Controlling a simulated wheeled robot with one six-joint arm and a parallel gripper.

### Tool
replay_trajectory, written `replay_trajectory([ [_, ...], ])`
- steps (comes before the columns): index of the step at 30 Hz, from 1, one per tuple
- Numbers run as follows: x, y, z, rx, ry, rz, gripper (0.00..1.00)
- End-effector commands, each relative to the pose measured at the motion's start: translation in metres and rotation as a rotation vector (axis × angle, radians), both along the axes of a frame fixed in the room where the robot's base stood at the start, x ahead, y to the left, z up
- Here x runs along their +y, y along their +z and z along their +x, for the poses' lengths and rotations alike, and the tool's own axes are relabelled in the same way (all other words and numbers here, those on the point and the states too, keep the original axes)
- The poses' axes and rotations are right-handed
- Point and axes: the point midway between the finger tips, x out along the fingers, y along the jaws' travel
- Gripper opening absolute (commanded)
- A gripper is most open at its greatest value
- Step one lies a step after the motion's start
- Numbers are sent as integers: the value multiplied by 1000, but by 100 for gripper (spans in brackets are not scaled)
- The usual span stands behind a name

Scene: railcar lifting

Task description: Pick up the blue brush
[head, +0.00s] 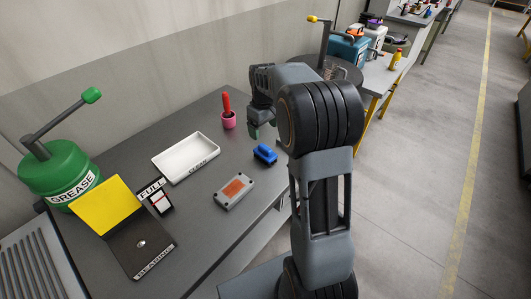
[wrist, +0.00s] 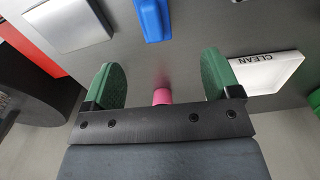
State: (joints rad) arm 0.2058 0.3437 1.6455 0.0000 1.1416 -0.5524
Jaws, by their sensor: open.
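The blue brush (head: 265,153) lies on the dark grey bench top near its right edge. In the wrist view it shows as a blue block (wrist: 152,18) at the top edge, partly cut off. My gripper (head: 258,132) is above the bench, just behind the brush in the head view and apart from it. In the wrist view my gripper (wrist: 163,80) has its two green fingers spread wide, with nothing held between them.
A pink cup (head: 228,120) with a red handle stands behind the brush. A white tray (head: 187,157) marked CLEAN lies to the left. A grey box with an orange patch (head: 235,190) lies front-left of the brush. A green grease drum (head: 60,170) stands far left.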

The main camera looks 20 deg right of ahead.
Motion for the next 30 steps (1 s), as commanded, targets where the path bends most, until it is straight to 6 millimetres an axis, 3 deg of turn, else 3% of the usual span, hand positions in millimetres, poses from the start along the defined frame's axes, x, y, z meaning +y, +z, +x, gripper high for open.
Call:
replay_trajectory([
  [12,-7,-68,5,15,8,3,83],
  [23,-8,-94,6,13,7,3,83],
  [30,-11,-125,9,14,7,3,83],
])
